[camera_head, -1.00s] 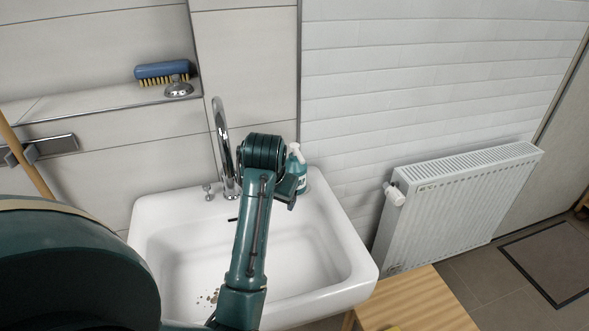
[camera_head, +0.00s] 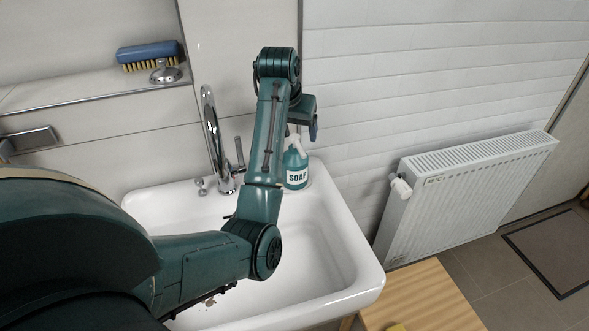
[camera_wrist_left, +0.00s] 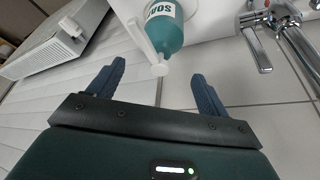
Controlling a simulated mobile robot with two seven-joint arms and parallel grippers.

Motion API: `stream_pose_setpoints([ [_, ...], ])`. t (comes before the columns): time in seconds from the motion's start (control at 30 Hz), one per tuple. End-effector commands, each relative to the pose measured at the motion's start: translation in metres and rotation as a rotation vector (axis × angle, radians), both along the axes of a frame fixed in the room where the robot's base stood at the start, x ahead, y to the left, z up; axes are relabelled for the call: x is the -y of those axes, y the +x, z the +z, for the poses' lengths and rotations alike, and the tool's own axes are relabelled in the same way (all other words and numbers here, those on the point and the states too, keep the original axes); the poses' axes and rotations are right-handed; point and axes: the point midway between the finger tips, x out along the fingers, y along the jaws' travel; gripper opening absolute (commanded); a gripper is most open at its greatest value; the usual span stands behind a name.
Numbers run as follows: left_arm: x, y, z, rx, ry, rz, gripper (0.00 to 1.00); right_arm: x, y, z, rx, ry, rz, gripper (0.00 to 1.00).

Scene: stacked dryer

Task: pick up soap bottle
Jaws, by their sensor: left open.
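The soap bottle (camera_head: 296,170) is teal with a white label and a white pump top. It stands upright on the back right corner of the white sink (camera_head: 345,262). My left gripper (camera_head: 313,128) is above the bottle. In the left wrist view the bottle (camera_wrist_left: 168,32) shows ahead, with its white pump head pointing toward the space between the blue fingers of my left gripper (camera_wrist_left: 160,88). The fingers are open with nothing between them at the tips, and the bottle body is beyond them. My right gripper does not show.
A chrome faucet (camera_head: 212,140) stands left of the bottle, close by. A white radiator (camera_head: 470,190) is on the right wall, with a wooden surface (camera_head: 425,298) below it. A blue brush (camera_head: 148,54) lies on the ledge at upper left.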

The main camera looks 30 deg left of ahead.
Motion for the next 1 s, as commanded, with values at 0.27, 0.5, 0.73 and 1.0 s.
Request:
stream_pose_setpoints([
  [0.27, -0.002, 0.009, -0.022, -0.001, -0.001, 0.0, 0.78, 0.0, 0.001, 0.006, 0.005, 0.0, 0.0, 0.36],
  [0.5, -0.006, 0.019, -0.054, -0.002, -0.003, -0.001, 0.78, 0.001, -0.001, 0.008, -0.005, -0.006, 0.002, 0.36],
  [0.73, -0.008, 0.025, -0.068, 0.0, -0.001, -0.001, 0.78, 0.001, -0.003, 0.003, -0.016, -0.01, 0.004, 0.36],
  [1.0, -0.008, 0.025, -0.068, 0.001, 0.0, -0.001, 0.69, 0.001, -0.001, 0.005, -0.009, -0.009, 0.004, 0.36],
])
